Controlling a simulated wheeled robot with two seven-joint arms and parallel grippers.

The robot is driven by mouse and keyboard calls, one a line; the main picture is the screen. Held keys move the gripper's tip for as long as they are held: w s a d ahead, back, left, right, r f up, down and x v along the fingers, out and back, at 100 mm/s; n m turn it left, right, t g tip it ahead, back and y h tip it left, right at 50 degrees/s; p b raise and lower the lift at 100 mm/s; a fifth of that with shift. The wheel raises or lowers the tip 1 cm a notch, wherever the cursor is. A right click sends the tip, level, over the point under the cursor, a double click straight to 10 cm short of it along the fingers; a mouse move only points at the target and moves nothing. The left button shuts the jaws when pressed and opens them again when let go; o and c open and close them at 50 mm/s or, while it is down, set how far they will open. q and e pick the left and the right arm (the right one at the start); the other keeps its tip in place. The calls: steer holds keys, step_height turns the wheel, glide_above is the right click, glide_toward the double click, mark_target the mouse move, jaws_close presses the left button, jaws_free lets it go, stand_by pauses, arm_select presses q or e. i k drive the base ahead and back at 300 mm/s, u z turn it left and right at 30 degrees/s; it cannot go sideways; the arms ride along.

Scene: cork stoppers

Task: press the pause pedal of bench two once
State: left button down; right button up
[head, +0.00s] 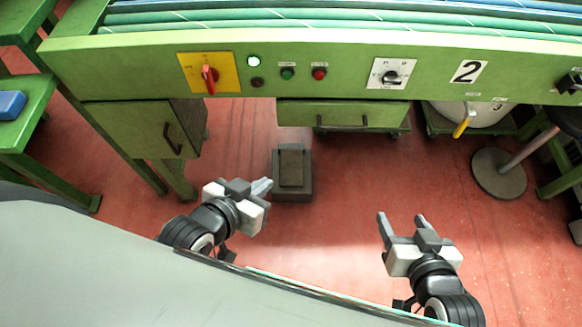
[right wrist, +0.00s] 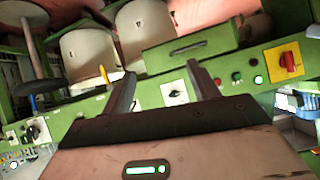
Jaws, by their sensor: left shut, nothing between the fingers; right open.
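The pause pedal (head: 291,168) is a dark grey box with a brownish tread plate, on the red floor below bench two (head: 230,50).
The bench front carries a red switch on a yellow plate (head: 209,75), green (head: 287,73) and red (head: 319,73) buttons and a dial (head: 391,76). A cabinet (head: 140,129) and drawer (head: 345,114) hang below. A stool base (head: 498,174) stands at right. Floor around the pedal is clear.

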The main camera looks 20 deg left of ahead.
mark_target(291, 164)
steer(key=z, duration=1.1)
steer(key=k, duration=1)
steer(key=u, duration=0.6)
